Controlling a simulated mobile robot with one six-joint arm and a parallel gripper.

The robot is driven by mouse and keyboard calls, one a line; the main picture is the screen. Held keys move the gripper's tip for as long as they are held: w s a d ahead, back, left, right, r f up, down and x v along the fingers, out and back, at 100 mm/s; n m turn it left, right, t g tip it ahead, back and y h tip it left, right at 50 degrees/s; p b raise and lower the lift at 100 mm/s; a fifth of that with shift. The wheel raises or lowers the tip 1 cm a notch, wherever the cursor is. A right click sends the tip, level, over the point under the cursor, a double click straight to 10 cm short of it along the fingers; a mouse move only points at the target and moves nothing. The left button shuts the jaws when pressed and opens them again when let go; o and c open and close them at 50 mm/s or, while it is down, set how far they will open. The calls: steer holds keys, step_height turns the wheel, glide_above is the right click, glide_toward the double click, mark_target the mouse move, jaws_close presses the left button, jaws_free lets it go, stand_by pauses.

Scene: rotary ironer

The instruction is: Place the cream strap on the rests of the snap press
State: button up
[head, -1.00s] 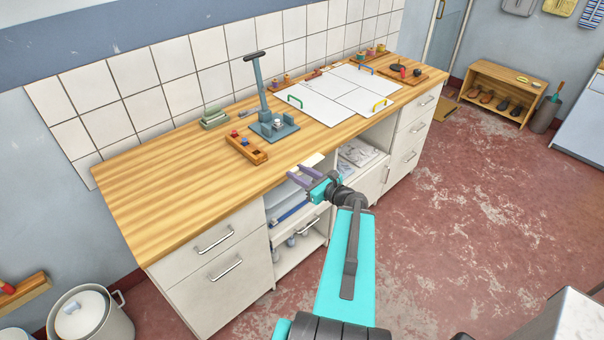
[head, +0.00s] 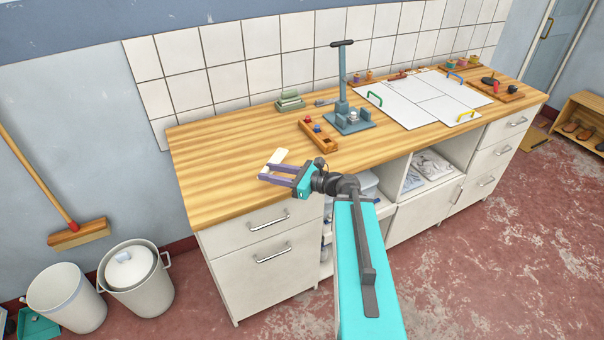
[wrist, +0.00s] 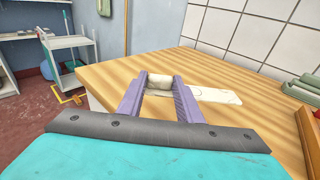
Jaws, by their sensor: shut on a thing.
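The cream strap (head: 277,157) is a flat pale strip. My gripper (head: 267,172) is shut on it, above the left part of the wooden counter near its front edge. In the wrist view, the strap (wrist: 215,96) passes between the purple fingertips (wrist: 160,84) and sticks out to the right. The snap press (head: 349,118) is blue-grey with a tall lever raised and a dark handle on top. It stands on the counter to the right of and behind my gripper, well apart from the strap. Its rests are too small to make out clearly.
A wooden tray with coloured pieces (head: 319,136) lies between my gripper and the press. Stacked green blocks (head: 290,100) stand near the tiled wall. White boards with coloured handles (head: 420,100) lie right of the press. The counter's left end (head: 205,160) is clear.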

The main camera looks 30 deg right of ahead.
steer(key=a+n+g+y+b, duration=0.1)
steer(key=a, duration=0.3)
steer(key=a+n+g+y+b, duration=0.1)
steer(key=a, duration=0.4)
steer(key=a+n+g+y+b, duration=0.1)
steer(key=a, duration=0.4)
steer(key=shift+w+a+f+g, duration=0.15)
steer(key=shift+w+f+g, duration=0.15)
steer(key=shift+w, duration=0.1)
steer(key=shift+a+n+g, duration=0.3)
steer(key=shift+a+n, duration=0.1)
steer(key=shift+a, duration=0.1)
steer(key=shift+s, duration=0.2)
